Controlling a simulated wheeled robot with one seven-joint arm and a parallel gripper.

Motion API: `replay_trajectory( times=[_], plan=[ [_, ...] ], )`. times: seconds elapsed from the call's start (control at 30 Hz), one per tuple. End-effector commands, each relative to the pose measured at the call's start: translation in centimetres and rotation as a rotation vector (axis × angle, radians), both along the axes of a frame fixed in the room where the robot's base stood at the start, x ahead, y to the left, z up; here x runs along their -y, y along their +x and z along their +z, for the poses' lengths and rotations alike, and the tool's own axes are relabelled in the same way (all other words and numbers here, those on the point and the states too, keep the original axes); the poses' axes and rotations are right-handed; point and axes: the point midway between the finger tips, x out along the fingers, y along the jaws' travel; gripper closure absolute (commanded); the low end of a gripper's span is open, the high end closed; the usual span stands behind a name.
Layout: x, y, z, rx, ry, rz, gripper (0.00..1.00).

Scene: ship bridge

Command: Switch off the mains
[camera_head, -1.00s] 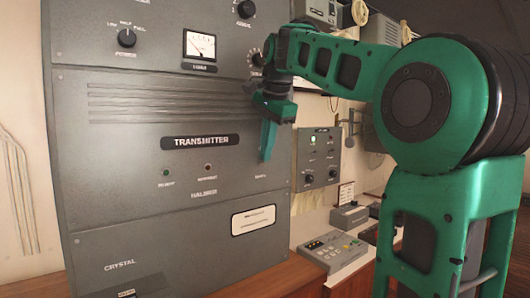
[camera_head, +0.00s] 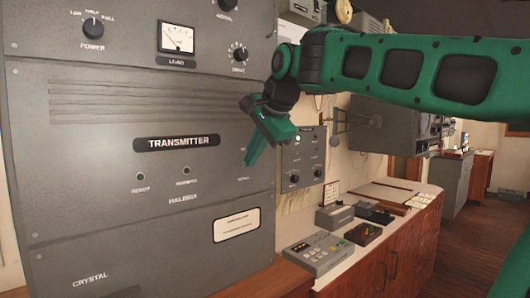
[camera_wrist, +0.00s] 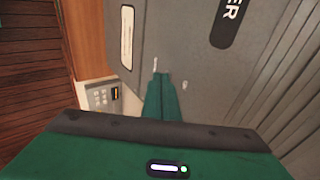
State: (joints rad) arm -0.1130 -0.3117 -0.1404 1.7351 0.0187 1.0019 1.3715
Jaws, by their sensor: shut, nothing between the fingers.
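The grey transmitter cabinet (camera_head: 110,215) fills the left of the head view. A small label (camera_head: 244,178) sits low at the right of its middle panel, too small to read. In the wrist view a small pale stub (camera_wrist: 184,85), which looks like a toggle, stands on the panel just right of my fingertips. The pale label (camera_wrist: 155,63) shows just beyond them. Which way the stub points I cannot tell. My green gripper (camera_head: 249,164) is shut and empty, tips down close to the panel; it also shows in the wrist view (camera_wrist: 162,76). Contact is unclear.
A POWER knob (camera_head: 93,28), a meter (camera_head: 177,38) and a DRIVE knob (camera_head: 238,54) sit higher on the cabinet. A wall box (camera_head: 303,158) with a lit green lamp is to the right. A keypad device (camera_head: 312,254) stands on the wooden counter below.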

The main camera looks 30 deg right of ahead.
Motion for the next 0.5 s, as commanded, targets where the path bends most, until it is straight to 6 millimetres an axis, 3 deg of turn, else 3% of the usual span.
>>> replay_trajectory(
  times=[0.2, 0.5],
  plan=[
    [-0.77, -0.3, -0.75, 0.138, 0.027, 0.012, 1.0],
    [-0.75, -0.19, -0.5, 0.134, 0.025, 0.012, 1.0]
  ],
)
